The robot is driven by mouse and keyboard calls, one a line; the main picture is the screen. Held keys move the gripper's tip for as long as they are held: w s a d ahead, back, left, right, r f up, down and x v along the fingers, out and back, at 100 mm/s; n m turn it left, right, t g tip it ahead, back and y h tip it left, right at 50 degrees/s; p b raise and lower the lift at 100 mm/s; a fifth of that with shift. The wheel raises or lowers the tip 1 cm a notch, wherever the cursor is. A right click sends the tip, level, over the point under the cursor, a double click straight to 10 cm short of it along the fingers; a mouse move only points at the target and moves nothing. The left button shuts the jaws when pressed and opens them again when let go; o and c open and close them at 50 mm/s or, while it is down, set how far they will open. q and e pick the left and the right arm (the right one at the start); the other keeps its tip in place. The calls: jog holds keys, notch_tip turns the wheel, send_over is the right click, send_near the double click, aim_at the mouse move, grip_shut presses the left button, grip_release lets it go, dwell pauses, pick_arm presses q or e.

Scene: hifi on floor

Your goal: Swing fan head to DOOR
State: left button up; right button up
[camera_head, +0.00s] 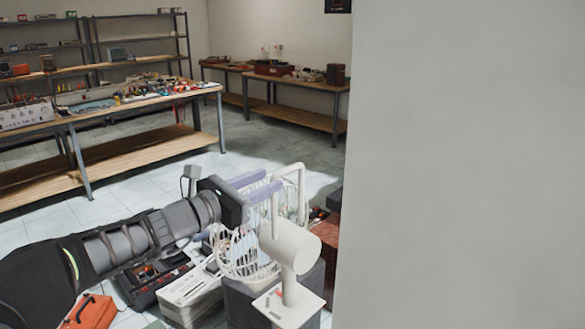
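A white looped bar (300,187) rises above the head. My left gripper (272,180) reaches in from the left at the top of the cage. Its two pale purple fingers are apart, with the tips close to the looped bar; I cannot tell whether they touch it. My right gripper is out of view. No door is visible.
A toolbox (150,283), white boxes (190,289) and an orange case (91,311) crowd the floor left of the fan. A grey wall (460,165) fills the right. Workbenches (110,158) stand behind, with clear tiled floor before them.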

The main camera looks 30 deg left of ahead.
aim_at(296, 166)
pick_arm(q)
jog(key=shift+s, duration=0.1)
jog(key=shift+p+x, duration=0.8)
jog(key=shift+x, duration=3.2)
jog(key=shift+c, duration=0.2)
jog(key=c, duration=0.7)
grip_shut()
jog(key=shift+r, duration=0.1)
